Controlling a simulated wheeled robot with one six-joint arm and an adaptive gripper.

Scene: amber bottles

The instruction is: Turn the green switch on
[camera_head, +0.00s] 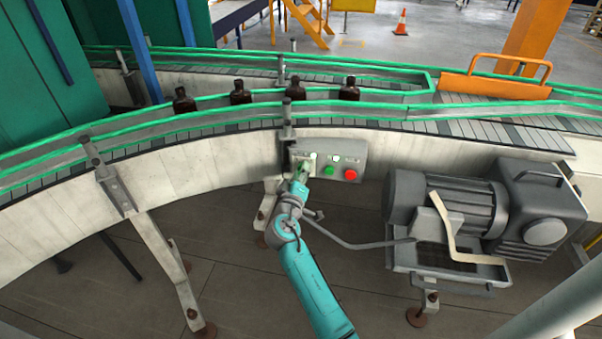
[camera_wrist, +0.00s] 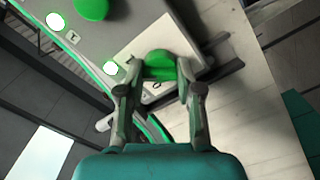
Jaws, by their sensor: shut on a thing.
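The green switch (camera_wrist: 158,64) sits on a pale plate (camera_wrist: 132,48) on the control panel, with a "0" mark near it in the wrist view. My gripper (camera_wrist: 166,78) is shut on the switch, with one finger at each side of it. In the head view my gripper (camera_head: 301,172) is at the left end of the grey control panel (camera_head: 341,148) and hides most of the switch. A small round lamp (camera_wrist: 110,68) beside the switch glows green.
The panel also carries a green button (camera_head: 328,170), a red button (camera_head: 351,174) and another lit lamp (camera_wrist: 55,21). A grey motor (camera_head: 470,210) stands to the right. Brown bottles (camera_head: 240,93) stand on the conveyor (camera_head: 470,128) above.

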